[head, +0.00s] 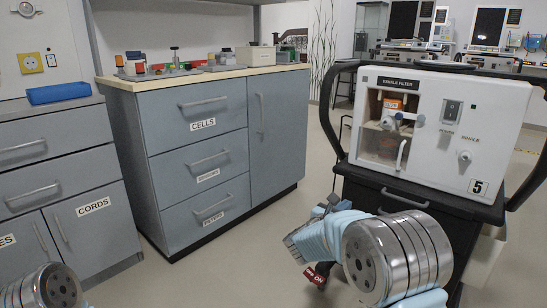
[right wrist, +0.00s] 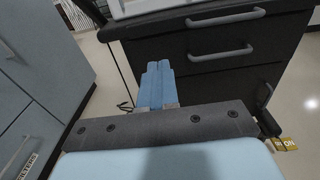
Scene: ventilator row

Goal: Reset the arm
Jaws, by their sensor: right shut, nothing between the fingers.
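My right gripper shows in the right wrist view (right wrist: 158,68), its two blue fingers together with nothing between them. In the head view, my right arm reaches in at the lower right, and its wrist end (head: 333,204) is in front of the dark cart (head: 400,200), low on its left side. The fingers are hard to make out there. Part of my left arm shows at the lower left corner, but its gripper is out of frame. A white ventilator unit (head: 443,110), marked 5, sits on the cart. An orange-labelled filter (head: 393,103) is behind its front window.
A grey-blue cabinet (head: 278,130) with drawers, one labelled CELLS, stands left of the cart, small items on top. A blue tray (head: 58,92) lies on the left counter. The dark cart drawers (right wrist: 220,50) lie beyond my fingers. Floor between cabinet and cart is clear.

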